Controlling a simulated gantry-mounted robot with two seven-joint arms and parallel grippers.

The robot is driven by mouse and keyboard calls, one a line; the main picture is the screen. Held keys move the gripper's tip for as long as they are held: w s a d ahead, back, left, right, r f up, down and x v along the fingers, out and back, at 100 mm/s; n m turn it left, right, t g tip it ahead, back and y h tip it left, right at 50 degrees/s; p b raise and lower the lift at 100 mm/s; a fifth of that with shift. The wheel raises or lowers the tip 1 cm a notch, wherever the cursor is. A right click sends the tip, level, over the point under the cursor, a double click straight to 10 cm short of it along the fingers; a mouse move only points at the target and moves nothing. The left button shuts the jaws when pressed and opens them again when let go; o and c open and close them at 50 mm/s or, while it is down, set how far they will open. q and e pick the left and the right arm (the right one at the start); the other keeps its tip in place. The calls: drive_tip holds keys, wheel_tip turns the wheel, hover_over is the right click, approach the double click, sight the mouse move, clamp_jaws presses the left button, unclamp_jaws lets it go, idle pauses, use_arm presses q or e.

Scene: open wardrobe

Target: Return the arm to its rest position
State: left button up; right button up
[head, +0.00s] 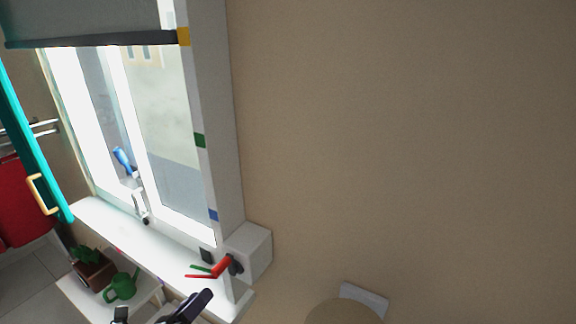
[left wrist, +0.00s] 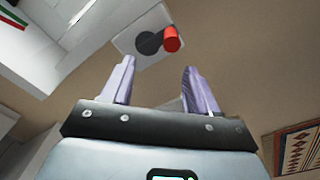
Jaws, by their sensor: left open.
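My left gripper (left wrist: 159,68) is open, with its two pale purple fingers apart and nothing between them. Part of my left arm and gripper (head: 187,308) also shows dark at the bottom edge of the head view, in front of the window sill. Beyond the fingertips in the left wrist view is a red crank knob (left wrist: 171,39) on a pale wall box; the fingers look apart from it. The same red crank (head: 221,267) shows in the head view at the sill's right end. My right gripper is in neither view.
A green watering can (head: 121,287) and a potted plant (head: 92,268) stand lower left. The wall at right is bare.

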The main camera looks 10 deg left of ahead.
use_arm(q)
drive_tip(key=s+d+f+n+g+y, duration=0.3)
drive_tip(key=s+d+f+n+g, duration=0.15)
drive_tip(key=s+f+n, duration=0.7)
drive_tip(key=s+a+f+n+g+y, duration=0.1)
drive_tip(key=s+f+n+g+y, duration=0.1)
drive_tip(key=s+f+n+g, duration=0.4)
drive_tip(key=s+a+f+n+g+y, duration=0.1)
drive_tip(key=s+f+n+g+y, duration=0.1)
drive_tip(key=s+n, duration=0.7)
wheel_tip(320, 180, up, 13)
drive_tip(key=n+p, duration=0.2)
drive_tip(key=p, duration=1.1)
drive_tip(key=shift+w+d+n, duration=0.15)
drive_tip(key=shift+w+n, duration=0.15)
drive_tip(key=shift+n, duration=0.05)
